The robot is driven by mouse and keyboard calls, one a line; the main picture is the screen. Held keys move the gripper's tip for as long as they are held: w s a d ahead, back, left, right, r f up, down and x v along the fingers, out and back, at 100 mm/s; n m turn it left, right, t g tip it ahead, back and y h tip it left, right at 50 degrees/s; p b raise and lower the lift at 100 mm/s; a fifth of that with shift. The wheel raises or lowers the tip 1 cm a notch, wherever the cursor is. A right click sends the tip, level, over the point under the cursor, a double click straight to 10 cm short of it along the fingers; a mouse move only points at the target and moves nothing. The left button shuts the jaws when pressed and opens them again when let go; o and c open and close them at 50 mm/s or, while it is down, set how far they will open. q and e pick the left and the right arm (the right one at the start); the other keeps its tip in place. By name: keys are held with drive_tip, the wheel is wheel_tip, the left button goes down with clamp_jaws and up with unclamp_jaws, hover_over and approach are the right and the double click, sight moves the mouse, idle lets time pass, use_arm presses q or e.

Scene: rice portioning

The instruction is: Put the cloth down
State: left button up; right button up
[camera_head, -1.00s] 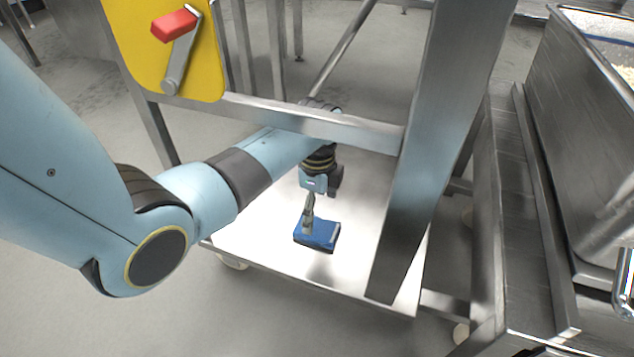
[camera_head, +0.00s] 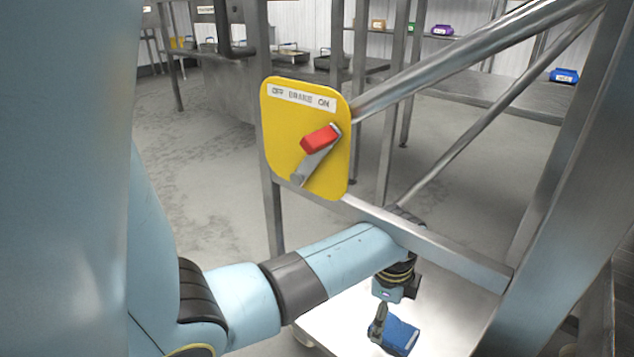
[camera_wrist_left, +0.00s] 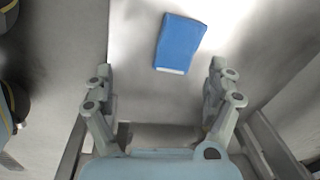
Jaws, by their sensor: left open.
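The cloth is a folded blue block (camera_head: 402,336) with a pale edge, lying on the white lower shelf (camera_head: 450,305) of a metal cart. My left gripper (camera_head: 378,325) is just above it in the head view, with my arm passing under the cart's rail. In the left wrist view the blue cloth (camera_wrist_left: 180,42) lies beyond and between the two spread fingertips of my left gripper (camera_wrist_left: 160,80). The fingers are apart and I see a gap between them and the cloth. My right gripper is not in view.
A yellow brake plate (camera_head: 305,135) with a red-handled lever (camera_head: 320,139) is on the cart frame. A metal rail (camera_head: 430,245) and a slanted post (camera_head: 560,210) stand close around my left arm. Floor at the left is open.

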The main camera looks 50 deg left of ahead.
use_arm(q)
drive_tip(key=s+n+t, duration=0.2)
drive_tip(key=s+n, duration=0.3)
drive_tip(key=s, duration=0.5)
drive_tip(key=s+d+r+n+t, duration=0.2)
drive_tip(key=s+r+n, duration=0.4)
drive_tip(key=s+r, duration=0.4)
drive_tip(key=shift+s+d+r+n+t, duration=0.2)
drive_tip(key=shift+r+n+t, duration=0.2)
drive_tip(key=shift+r+t, duration=0.35)
drive_tip(key=shift+p, duration=0.35)
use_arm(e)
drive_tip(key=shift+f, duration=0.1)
